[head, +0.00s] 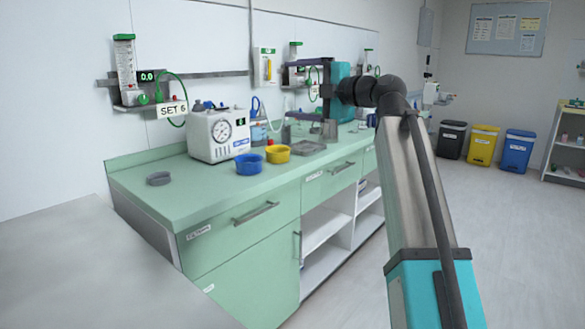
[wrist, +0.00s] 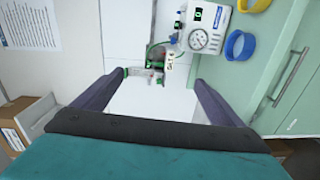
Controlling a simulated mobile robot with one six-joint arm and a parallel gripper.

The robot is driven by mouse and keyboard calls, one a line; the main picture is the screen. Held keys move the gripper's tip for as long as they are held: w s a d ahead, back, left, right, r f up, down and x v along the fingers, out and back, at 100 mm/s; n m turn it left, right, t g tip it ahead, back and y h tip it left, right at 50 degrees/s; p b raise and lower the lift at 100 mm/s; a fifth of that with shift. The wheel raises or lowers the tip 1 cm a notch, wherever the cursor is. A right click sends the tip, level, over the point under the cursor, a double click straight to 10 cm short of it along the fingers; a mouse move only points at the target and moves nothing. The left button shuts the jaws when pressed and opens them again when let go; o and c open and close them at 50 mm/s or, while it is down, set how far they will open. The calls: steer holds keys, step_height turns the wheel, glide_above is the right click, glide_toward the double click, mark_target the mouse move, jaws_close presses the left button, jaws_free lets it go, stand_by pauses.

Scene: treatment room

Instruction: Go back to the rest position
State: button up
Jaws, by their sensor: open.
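My gripper (head: 308,80) is raised above the green counter in the head view, at the end of my arm. Its teal body and dark fingers point left. In the wrist view my gripper (wrist: 157,84) has its two purple-grey fingers spread wide apart. Nothing is held between them; only the white wall and the distant flowmeter (wrist: 150,68) show behind the gap. The gripper appears clear of the counter and touches nothing that I can see.
The green counter (head: 185,210) carries a white gauge unit (head: 216,135), a blue bowl (head: 249,164), a yellow bowl (head: 277,153), a grey ring (head: 159,179) and a grey tray (head: 305,148). Several bins (head: 483,145) stand at the back right. The floor (head: 520,230) at right is clear.

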steer(key=w+f+m+g+h+p, duration=0.15)
steer(key=w+f+p, duration=0.25)
steer(key=f, duration=1)
steer(key=w+f+m+g+h+p, duration=0.1)
steer(key=w+f+m+g+p, duration=0.2)
steer(key=f, duration=1.2)
steer(key=s+d+f+m+g+h+p, duration=0.1)
steer(key=s+f+p, duration=0.35)
steer(key=f, duration=0.95)
steer(key=s+f+m+g+h+p, duration=0.25)
steer(key=s+f, duration=0.35)
steer(key=f, duration=0.7)
steer(key=s+d+f+m+g+h+p, duration=0.1)
steer(key=s+d+f+m+g+p, duration=0.15)
steer(key=s+f, duration=0.85)
steer(key=s+d+f+m+g+h+p, duration=0.1)
steer(key=s+d+f+m+g+p, duration=0.15)
steer(key=s+f, duration=0.85)
steer(key=s+d+m+g+h+p, duration=0.1)
steer(key=s+d+m, duration=0.2)
steer(key=s+m, duration=0.2)
steer(key=s+d+f+m+g+h, duration=0.1)
steer(key=s+d+m+h, duration=0.1)
steer(key=s, duration=0.9)
steer(key=s+d+m+g+h+p, duration=0.1)
steer(key=s+d+m+h, duration=0.1)
steer(key=s+d+m, duration=0.3)
steer(key=s+m, duration=0.2)
steer(key=s, duration=0.1)
steer(key=shift+s+f+m+g+p, duration=0.3)
